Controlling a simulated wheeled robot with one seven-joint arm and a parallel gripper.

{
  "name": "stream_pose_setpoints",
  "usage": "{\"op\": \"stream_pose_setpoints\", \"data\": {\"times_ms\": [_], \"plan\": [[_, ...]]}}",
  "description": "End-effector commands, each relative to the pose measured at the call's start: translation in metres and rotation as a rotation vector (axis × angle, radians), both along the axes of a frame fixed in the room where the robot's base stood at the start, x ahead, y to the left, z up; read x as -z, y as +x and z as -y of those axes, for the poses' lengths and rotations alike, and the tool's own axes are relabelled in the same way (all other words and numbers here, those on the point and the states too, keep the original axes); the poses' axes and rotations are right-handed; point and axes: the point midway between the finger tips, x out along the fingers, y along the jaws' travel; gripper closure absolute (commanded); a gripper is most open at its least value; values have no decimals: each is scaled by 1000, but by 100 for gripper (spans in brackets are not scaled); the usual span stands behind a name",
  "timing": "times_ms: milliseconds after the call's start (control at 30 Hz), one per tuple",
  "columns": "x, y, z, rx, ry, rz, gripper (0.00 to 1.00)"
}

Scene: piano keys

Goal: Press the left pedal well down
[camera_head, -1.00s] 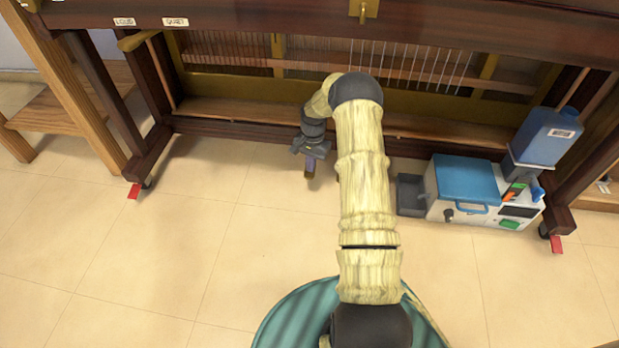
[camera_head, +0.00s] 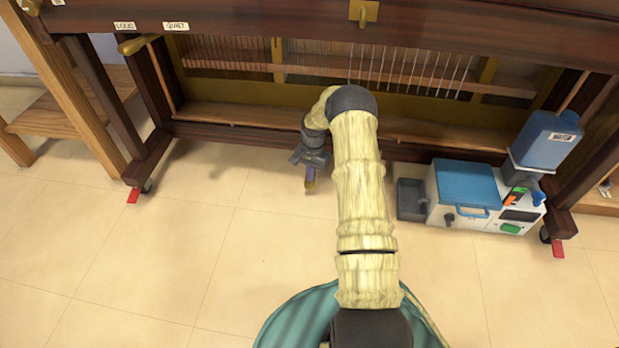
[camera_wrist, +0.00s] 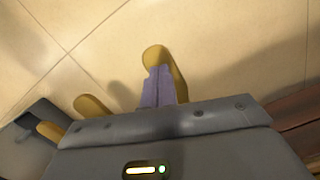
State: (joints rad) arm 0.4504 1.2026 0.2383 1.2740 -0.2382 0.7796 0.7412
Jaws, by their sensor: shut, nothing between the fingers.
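Three gold pedals show in the wrist view. The left pedal (camera_wrist: 165,58) lies beneath my gripper (camera_wrist: 160,70), whose purple fingers are shut and empty over it. Its rounded tip sticks out beyond the fingertips. I cannot tell for sure whether they touch or how far it is down. The middle pedal (camera_wrist: 92,106) and right pedal (camera_wrist: 48,131) lie to the left in this view, partly hidden by the gripper body. In the head view my gripper (camera_head: 311,174) points down at the piano's lower front, with a bit of gold at its tip; my arm hides the other pedals.
A white and blue machine (camera_head: 465,192) with a grey tray (camera_head: 411,200) and a blue bottle (camera_head: 547,138) stands right of my arm. A wooden stool (camera_head: 62,112) is at the left. The tiled floor (camera_head: 150,260) in front is clear.

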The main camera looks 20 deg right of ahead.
Motion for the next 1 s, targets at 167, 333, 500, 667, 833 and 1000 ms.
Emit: {"op": "stream_pose_setpoints", "data": {"times_ms": [167, 333, 500, 667, 833, 1000], "plan": [[-7, 13, 19, 4, -6, 5, 100], [-9, 17, 24, 1, -6, 4, 100], [-9, 17, 24, 2, -6, 4, 100], [-15, 17, 25, 2, -6, 5, 100], [-35, 18, 26, 2, -7, 5, 100], [-61, 20, 27, 2, -6, 5, 100]]}}
